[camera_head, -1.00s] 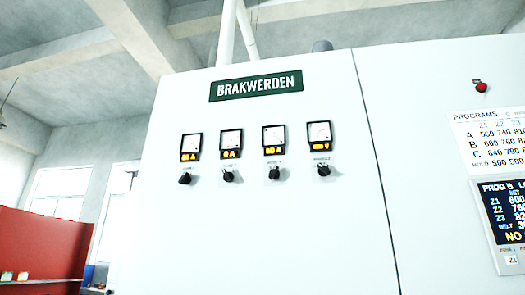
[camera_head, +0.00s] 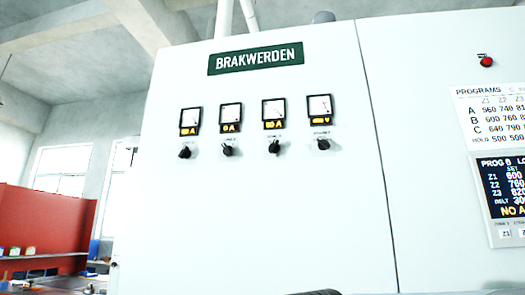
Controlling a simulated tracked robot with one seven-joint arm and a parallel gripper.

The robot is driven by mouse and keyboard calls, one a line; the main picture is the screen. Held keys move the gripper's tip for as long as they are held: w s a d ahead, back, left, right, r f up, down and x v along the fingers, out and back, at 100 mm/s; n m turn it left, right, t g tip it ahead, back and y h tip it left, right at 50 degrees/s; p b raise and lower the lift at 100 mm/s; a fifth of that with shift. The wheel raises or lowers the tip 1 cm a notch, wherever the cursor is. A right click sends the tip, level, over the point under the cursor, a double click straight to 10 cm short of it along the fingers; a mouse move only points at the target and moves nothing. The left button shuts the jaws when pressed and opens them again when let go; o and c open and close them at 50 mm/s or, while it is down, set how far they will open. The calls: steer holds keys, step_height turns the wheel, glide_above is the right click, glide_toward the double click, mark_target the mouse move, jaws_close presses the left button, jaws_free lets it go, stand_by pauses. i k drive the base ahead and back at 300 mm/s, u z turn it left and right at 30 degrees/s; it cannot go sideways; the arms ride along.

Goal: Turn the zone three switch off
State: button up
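The zone three switch (camera_head: 274,147) is a small black rotary knob on the white cabinet front, third from the left in a row under the meters. Its small label is too blurred to read surely. Its knob leans much like the first knob (camera_head: 185,152), while the second knob (camera_head: 227,150) leans the other way. Above the third knob is a meter (camera_head: 273,109) with an amber readout that seems to be a nonzero number of amps; the second meter (camera_head: 231,114) seems to read 0 A. My gripper is not seen.
The fourth knob (camera_head: 323,144) sits right of the third. A green BRAKWERDEN sign (camera_head: 256,61) is above. At right are a red button (camera_head: 487,62), a programs chart and a display (camera_head: 502,190). A dark shape, perhaps my arm, touches the bottom edge. A red partition (camera_head: 40,225) stands left.

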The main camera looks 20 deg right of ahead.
mark_target(274, 148)
steer(key=u, duration=1.6)
steer(key=i, duration=0.1)
steer(key=z, duration=3.25)
steer(key=k, duration=1.05)
steer(key=u, duration=1.55)
steer(key=i, duration=0.95)
steer(key=z, duration=0.05)
